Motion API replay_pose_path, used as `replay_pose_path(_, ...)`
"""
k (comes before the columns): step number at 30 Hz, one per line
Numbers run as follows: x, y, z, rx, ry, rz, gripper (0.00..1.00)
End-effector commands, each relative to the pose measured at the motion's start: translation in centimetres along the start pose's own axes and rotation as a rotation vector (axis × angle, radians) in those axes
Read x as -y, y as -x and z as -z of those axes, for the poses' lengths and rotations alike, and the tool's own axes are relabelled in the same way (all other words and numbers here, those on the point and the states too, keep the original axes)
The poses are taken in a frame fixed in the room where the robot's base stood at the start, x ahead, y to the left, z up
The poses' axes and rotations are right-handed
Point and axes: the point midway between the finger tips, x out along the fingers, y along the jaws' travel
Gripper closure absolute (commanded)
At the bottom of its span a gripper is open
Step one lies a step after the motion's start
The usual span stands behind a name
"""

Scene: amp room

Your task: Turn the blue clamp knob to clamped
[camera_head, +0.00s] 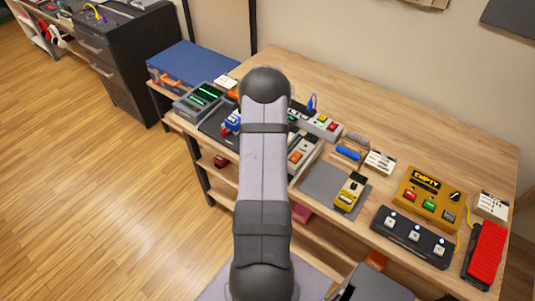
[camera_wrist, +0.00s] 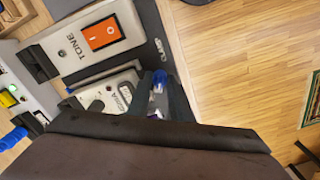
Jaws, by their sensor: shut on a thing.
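The blue clamp knob (camera_wrist: 159,79) shows in the wrist view at the edge of a dark board (camera_wrist: 172,62) marked with a word that seems to read "CLAMP". My gripper (camera_wrist: 159,92) has its two dark fingers on either side of the knob and is shut on it. The fingers and the gripper body hide much of the knob, so its turned position cannot be told.
A white box labelled "TONE" (camera_wrist: 72,50) with an orange switch (camera_wrist: 102,33) and a smaller white box (camera_wrist: 95,90) stand close beside my gripper. Wood floor (camera_wrist: 235,70) lies past the board's edge. A yellow pedal (camera_head: 350,192) and a red pedal (camera_head: 486,254) stand farther right.

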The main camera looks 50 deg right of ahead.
Motion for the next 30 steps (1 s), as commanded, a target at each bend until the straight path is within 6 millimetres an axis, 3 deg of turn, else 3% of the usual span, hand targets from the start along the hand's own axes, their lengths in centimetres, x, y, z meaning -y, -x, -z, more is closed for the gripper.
replay_pose_path(30, -0.01, 0.02, 0.02, -0.001, -0.922, 0.000, 1.00)
